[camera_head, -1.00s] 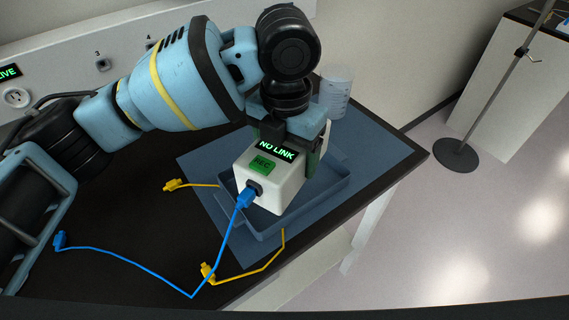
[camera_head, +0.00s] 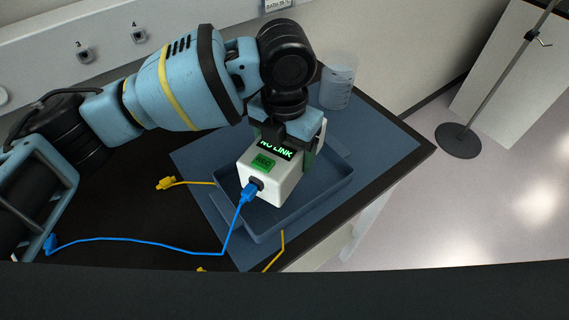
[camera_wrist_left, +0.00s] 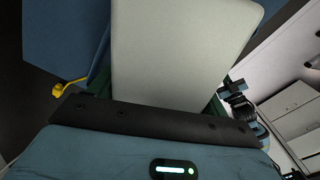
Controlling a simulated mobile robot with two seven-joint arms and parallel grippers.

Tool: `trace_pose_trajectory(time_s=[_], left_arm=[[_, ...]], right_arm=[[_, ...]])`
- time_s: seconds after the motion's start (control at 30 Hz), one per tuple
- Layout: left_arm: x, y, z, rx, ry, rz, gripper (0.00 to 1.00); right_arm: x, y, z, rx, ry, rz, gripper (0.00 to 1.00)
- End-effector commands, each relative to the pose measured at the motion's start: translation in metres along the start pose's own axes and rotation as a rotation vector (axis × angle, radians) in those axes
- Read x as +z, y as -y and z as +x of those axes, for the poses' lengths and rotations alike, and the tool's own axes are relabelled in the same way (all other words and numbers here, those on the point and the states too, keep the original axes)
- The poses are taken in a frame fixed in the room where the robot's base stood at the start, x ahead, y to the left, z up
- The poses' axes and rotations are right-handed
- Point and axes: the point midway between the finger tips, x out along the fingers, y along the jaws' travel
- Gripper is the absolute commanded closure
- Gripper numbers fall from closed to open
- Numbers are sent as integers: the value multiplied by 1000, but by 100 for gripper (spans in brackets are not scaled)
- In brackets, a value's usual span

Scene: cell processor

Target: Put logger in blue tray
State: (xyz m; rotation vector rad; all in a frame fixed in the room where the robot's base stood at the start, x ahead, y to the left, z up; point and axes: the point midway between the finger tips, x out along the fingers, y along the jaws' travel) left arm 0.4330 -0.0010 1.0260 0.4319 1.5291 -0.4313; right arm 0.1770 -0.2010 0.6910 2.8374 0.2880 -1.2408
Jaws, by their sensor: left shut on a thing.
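The logger (camera_head: 277,184) is a white box with a green label and a dark display reading "NO LINK". A blue cable is plugged into its front. My left gripper (camera_head: 290,140) is shut on the logger from above, and the logger's pale face fills the middle of the left wrist view (camera_wrist_left: 178,55). The blue tray (camera_head: 318,207) lies under and around the logger in the head view. I cannot tell whether the logger touches the tray floor.
The tray sits on a blue mat (camera_head: 385,150) on a black table. A clear beaker (camera_head: 338,85) stands behind it. The blue cable (camera_head: 150,240) runs left across the table. A yellow cable (camera_head: 166,183) lies left of the tray. A stand (camera_head: 458,140) is on the floor at right.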

Motion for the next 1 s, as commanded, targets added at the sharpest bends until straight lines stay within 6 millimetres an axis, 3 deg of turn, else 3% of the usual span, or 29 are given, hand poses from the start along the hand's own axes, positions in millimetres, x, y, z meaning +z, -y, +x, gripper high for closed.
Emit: trace_pose_trajectory(time_s=[0.17,0.5,0.9,0.93,1.0], left_arm=[[0,0,4,0,2,-1,70],[0,0,47,0,3,-2,70],[1,0,52,0,3,-1,70],[0,0,52,1,3,-1,20],[0,0,52,1,3,-1,11]], right_arm=[[-2,2,1,1,-5,7,100],[-4,1,0,1,-8,4,100],[-2,-2,0,0,-4,-9,100],[-2,-2,0,0,-4,-9,100],[-2,-2,0,0,-4,-9,100]])
